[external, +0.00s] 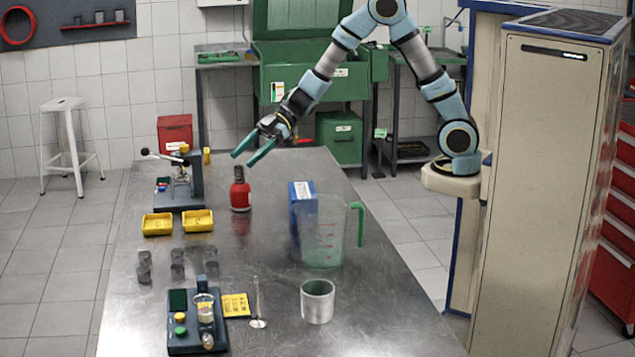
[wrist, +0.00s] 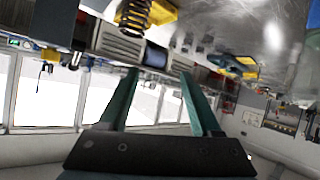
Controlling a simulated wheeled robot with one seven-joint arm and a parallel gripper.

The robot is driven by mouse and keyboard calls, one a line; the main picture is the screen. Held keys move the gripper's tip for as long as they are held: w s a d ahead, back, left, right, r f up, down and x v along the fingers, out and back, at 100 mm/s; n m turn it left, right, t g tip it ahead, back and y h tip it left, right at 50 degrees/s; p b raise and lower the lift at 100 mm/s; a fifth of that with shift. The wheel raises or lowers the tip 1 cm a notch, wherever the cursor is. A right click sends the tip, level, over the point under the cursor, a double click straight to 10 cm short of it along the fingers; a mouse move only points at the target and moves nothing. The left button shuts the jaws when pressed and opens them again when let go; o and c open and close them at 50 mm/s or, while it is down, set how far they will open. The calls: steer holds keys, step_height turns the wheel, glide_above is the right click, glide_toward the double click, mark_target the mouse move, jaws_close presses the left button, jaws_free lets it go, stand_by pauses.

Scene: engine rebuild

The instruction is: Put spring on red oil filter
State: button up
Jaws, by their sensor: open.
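The red oil filter (external: 240,196) stands upright on the steel table. A dark, narrow piece that looks like the spring (external: 238,173) rests on its top, small in the external view. A dark coil also shows at the top edge of the wrist view (wrist: 134,14), beyond my fingers and partly cut off. My gripper (external: 244,159) is open, its two green fingers pointing down-left just above the filter in the picture. The fingers are apart with nothing between them in the wrist view (wrist: 159,72). I cannot tell the exact gap between fingertips and spring.
Two yellow trays (external: 157,224) and a dark fixture with levers (external: 186,190) stand left of the filter. A blue box (external: 301,192), a clear jug (external: 322,240) and a metal cup (external: 318,301) stand to the right. Several dark grey cylinders (external: 177,262) are nearer the camera.

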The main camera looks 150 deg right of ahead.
steer(key=w+a+f+g, duration=0.1)
steer(key=w+a+g, duration=0.15)
steer(key=a, duration=0.65)
steer(key=w+a+f+g, duration=0.2)
steer(key=w+a, duration=0.1)
steer(key=a, duration=0.6)
steer(key=s+a+f+g+y, duration=0.1)
steer(key=s+a+g, duration=0.1)
steer(key=s+a, duration=0.4)
steer(key=s+a+f+g+y, duration=0.1)
steer(key=s+a, duration=0.5)
steer(key=a, duration=1.1)
steer(key=f+g, duration=0.1)
steer(key=g, duration=0.1)
steer(key=shift+s+f+g+y, duration=0.15)
steer(key=shift+f+g+y, duration=0.1)
steer(key=shift+g+y, duration=0.15)
